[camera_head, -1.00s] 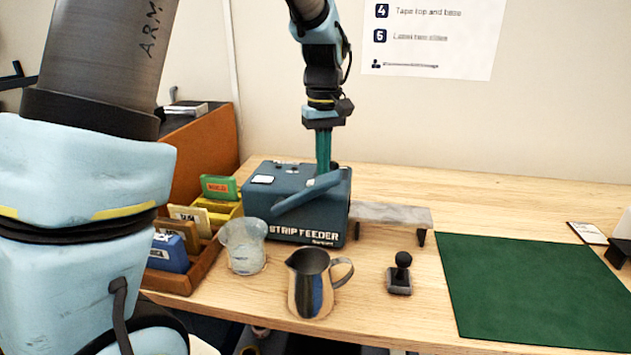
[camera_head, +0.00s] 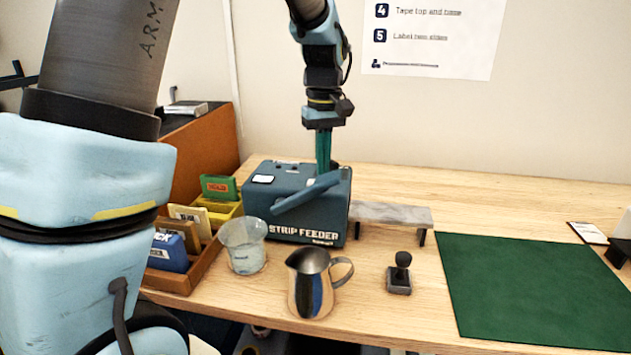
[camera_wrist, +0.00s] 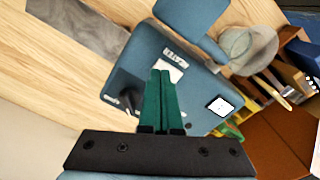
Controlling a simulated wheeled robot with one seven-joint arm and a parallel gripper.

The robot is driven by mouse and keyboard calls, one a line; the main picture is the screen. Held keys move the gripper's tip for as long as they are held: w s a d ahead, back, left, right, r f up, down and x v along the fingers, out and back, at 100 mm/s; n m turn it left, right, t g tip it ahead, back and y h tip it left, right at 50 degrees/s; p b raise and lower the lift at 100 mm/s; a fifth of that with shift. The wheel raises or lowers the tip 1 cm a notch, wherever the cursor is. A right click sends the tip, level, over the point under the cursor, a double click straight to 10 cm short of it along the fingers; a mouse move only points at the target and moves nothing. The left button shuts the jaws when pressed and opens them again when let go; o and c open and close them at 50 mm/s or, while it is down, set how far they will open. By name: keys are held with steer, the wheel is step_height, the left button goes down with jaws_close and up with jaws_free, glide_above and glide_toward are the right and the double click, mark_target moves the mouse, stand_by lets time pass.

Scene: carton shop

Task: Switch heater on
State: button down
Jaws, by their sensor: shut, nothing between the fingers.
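The blue strip feeder (camera_head: 300,222) stands on the bench, with its name on the front face and a slanted blue lever (camera_head: 306,193) across its front. In the wrist view its top (camera_wrist: 145,60) carries a HEATER label (camera_wrist: 179,55) beside a small white plate (camera_wrist: 170,72). My gripper (camera_head: 323,170) points down over the back right of the feeder's top. Its green fingers are together and empty. In the wrist view the fingertips (camera_wrist: 161,72) overlap the white plate and hide part of it. I cannot tell whether they touch it, or the switch's position.
A clear beaker (camera_head: 243,247) and a metal pitcher (camera_head: 311,285) stand in front of the feeder. A wooden rack (camera_head: 207,268) with coloured cartridges is at left. A grey raised shelf (camera_head: 390,213), a black-knobbed stamp (camera_head: 400,280) and a green mat (camera_head: 535,295) are at right.

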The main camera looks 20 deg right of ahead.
steer(key=shift+f+b, duration=0.45)
steer(key=shift+f, duration=0.45)
steer(key=shift+r, duration=0.1)
stand_by(0.3)
step_height(320, 180, up, 7)
steer(key=p, duration=0.6)
stand_by(0.4)
steer(key=s+a+f, duration=0.2)
steer(key=a, duration=0.7)
steer(key=s+a+f+m+t+b, duration=0.1)
steer(key=s+a+f, duration=0.1)
steer(key=a, duration=0.7)
steer(key=s+a+f+b, duration=0.1)
steer(key=s+a+f, duration=0.2)
steer(key=a, duration=0.7)
steer(key=shift+f+t, duration=0.3)
steer(key=shift+f, duration=0.35)
steer(key=c, duration=1.6)
jaws_free()
steer(key=shift+w+a, duration=0.1)
